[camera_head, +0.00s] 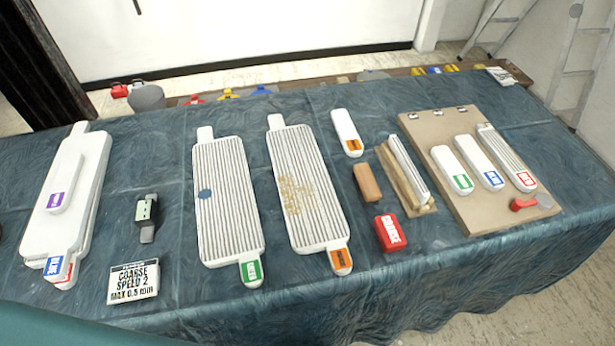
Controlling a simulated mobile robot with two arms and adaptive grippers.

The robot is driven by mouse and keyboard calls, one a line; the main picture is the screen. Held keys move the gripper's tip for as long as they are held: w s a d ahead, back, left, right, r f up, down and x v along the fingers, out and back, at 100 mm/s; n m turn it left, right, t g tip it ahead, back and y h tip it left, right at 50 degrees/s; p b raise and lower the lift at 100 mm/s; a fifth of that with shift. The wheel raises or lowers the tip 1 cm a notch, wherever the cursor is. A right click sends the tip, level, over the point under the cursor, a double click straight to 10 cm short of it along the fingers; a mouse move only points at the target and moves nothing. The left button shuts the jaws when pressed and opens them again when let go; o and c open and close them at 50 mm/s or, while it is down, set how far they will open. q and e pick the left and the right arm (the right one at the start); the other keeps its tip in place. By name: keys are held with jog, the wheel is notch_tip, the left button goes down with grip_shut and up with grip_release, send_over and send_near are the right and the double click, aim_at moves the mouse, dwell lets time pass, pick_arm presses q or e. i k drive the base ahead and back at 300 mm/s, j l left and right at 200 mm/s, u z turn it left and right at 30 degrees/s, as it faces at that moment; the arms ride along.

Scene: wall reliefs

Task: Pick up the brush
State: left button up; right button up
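I cannot pick out a brush with certainty. A small dark tool with a pale green part (147,216) lies on the cloth at left, between two white panels. A plain brown block (367,182) lies right of the middle. Beside it a slim white piece (408,166) rests on a tan wooden base (425,206). Bristles are too small to make out on any of these. Neither of my grippers is in view.
The table has a dark teal cloth (370,285). Two ribbed white panels (226,200) (306,187) and stacked white panels (70,190) lie on it. A card (133,282), a red block (390,232) and a tan board with labelled pieces (470,207) also lie there.

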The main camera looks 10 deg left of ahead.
aim_at(370, 193)
jog(key=l+u, duration=0.4)
jog(key=k+l+u, duration=0.15)
jog(key=l+u, duration=0.2)
jog(key=k+l+u, duration=0.15)
jog(key=l+u, duration=0.25)
